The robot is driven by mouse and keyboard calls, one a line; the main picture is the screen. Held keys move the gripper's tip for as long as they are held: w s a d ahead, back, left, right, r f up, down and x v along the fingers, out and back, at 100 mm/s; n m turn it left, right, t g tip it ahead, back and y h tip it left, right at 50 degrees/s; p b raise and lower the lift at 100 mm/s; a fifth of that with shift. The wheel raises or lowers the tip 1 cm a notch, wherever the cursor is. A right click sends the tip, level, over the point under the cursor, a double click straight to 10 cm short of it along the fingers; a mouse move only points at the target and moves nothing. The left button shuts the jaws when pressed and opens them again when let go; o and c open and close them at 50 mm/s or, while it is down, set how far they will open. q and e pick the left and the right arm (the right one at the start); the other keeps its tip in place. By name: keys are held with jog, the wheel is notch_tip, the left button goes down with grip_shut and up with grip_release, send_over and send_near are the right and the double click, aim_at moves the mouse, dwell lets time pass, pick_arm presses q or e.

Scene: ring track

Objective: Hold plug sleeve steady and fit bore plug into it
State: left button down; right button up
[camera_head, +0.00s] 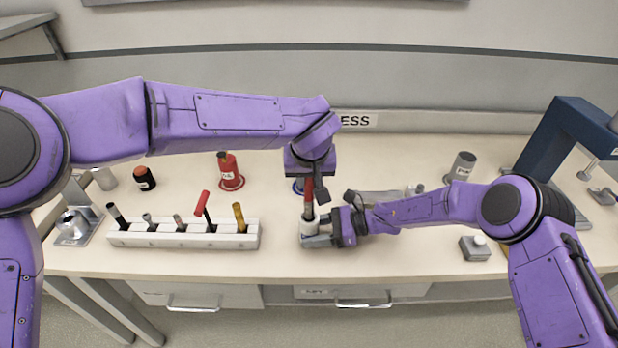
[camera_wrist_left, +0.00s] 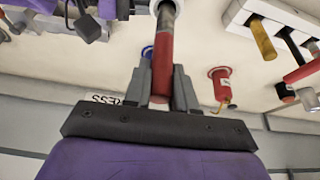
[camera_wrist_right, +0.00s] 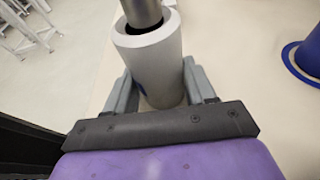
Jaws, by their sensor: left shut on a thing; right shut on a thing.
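The bore plug (camera_head: 308,188) has a red handle and a grey metal lower end. My left gripper (camera_head: 309,178) is shut on the red handle and holds the plug upright; it also shows in the left wrist view (camera_wrist_left: 163,66). The plug sleeve (camera_head: 309,229) is a white hollow cylinder near the front of the bench. My right gripper (camera_head: 322,233) is shut around the sleeve from the right. In the right wrist view the plug's metal end (camera_wrist_right: 142,12) stands in the dark mouth of the sleeve (camera_wrist_right: 152,65). How deep it sits is hidden.
A white rack (camera_head: 150,239) with several gauges stands left of the sleeve. A red cylinder (camera_head: 229,168) and a black one (camera_head: 145,179) stand behind it. A grey cylinder (camera_head: 462,166), a small block (camera_head: 474,250) and a blue press (camera_head: 560,125) are at right.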

pick_arm(q)
jog(key=c, duration=0.9)
grip_release()
jog(key=shift+f, duration=0.1)
jog(key=v, duration=1.2)
